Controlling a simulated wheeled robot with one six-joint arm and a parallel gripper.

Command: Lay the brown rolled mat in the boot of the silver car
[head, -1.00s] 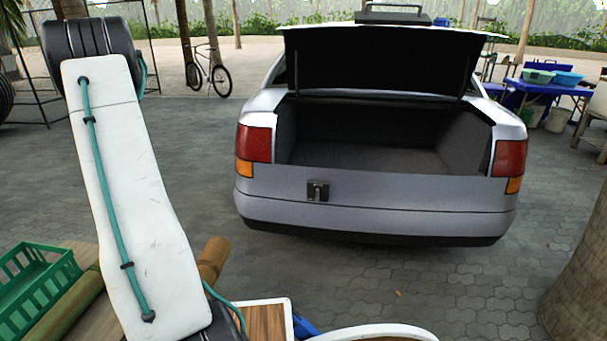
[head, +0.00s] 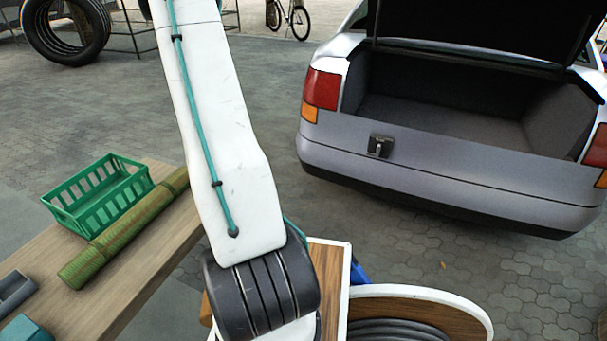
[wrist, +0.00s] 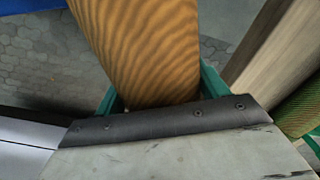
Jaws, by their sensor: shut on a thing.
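The brown rolled mat (wrist: 140,45) fills the middle of the wrist view, between the two teal fingers of my gripper (wrist: 158,92). The gripper is shut on it. In the head view the mat and gripper are hidden behind my arm. The silver car (head: 440,185) stands at the right of the head view with its rear towards me. Its lid is raised, and its boot (head: 450,110) is open, dark and empty as far as I see. The mat is outside the boot.
A wooden table (head: 150,255) at the left holds a green basket (head: 98,190), a green rolled mat (head: 125,228) and a grey tray (head: 12,292). Tyres (head: 65,40) and a bicycle (head: 290,15) stand behind. Paved ground (head: 275,120) between table and car is clear.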

